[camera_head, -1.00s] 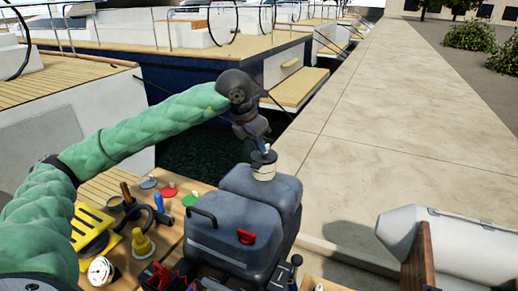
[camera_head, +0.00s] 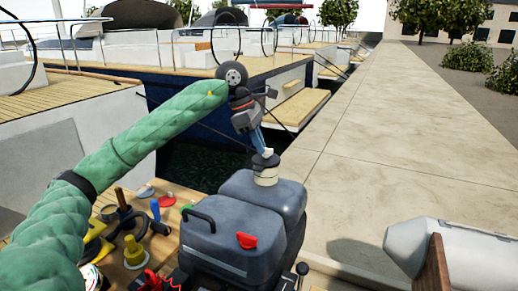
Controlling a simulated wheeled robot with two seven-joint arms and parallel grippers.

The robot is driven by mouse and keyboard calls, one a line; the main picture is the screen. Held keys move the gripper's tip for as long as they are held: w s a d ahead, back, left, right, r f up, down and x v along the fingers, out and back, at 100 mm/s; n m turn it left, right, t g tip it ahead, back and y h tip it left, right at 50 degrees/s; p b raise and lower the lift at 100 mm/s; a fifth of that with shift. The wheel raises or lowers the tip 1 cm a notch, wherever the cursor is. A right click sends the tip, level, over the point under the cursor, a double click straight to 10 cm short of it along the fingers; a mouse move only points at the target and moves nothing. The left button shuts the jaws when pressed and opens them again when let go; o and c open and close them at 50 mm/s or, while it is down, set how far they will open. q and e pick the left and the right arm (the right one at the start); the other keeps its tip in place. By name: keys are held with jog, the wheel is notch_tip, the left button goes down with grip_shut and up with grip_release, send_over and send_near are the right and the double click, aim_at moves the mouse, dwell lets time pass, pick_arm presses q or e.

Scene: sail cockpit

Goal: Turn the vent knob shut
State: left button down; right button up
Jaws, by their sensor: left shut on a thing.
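The vent knob (camera_head: 265,160) is a small dark cap with a pale top, on a cream collar (camera_head: 265,177) on top of a dark grey tank-like box (camera_head: 240,228). My left arm, in a green sleeve, reaches in from the left. My left gripper (camera_head: 260,148) points down at the knob, with its fingertips at the knob's pale top, and is shut on it. The fingertips are small in the picture, so the exact contact is hard to see. My right gripper is not in view.
A grey inflatable tube (camera_head: 440,248) lies at right. Dock and boats lie beyond.

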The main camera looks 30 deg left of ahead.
pick_arm(q)
jog(key=shift+w+m+g+b, duration=0.2)
jog(key=shift+m+g+b, duration=0.25)
jog(key=shift+m, duration=0.75)
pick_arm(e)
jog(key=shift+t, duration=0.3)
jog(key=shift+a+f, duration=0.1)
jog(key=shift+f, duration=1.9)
pick_arm(q)
jog(key=c, duration=1.6)
grip_release()
jog(key=shift+a, duration=0.1)
jog(key=shift+o, duration=0.2)
